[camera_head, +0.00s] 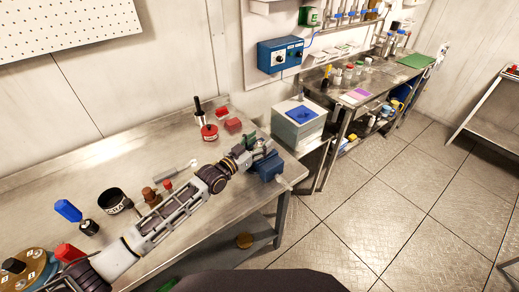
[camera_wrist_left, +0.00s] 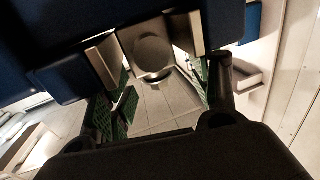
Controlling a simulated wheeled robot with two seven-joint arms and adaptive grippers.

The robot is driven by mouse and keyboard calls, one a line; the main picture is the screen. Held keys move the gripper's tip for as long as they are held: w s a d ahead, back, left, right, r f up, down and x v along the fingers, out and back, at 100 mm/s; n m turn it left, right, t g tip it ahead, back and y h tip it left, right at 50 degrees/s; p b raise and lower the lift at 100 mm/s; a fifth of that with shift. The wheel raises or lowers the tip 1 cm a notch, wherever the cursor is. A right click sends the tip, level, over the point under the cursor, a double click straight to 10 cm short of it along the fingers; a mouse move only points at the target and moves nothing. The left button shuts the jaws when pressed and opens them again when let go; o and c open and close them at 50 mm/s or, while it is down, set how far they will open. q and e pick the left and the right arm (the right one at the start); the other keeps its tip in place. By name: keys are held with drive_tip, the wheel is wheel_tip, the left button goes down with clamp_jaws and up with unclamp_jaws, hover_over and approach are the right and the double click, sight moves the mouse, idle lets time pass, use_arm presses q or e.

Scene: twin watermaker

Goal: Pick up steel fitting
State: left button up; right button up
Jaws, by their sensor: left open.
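A round grey steel fitting (camera_wrist_left: 152,54) sits between the pale jaws of a blue vise (camera_wrist_left: 60,35) in the left wrist view. The vise (camera_head: 267,168) stands at the right end of the steel workbench in the head view. My left gripper (camera_wrist_left: 160,90) is open, its green-padded fingers apart on either side of the view below the fitting. In the head view the left gripper (camera_head: 257,146) is right at the top of the vise and covers its jaws, so I cannot make out the fitting there. My right gripper is not in view.
A red-based tool (camera_head: 209,131) and red blocks (camera_head: 233,125) stand behind my left arm on the workbench (camera_head: 130,165). A grey box with a blue top (camera_head: 298,122) stands beyond the vise.

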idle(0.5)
use_arm(q)
clamp_jaws()
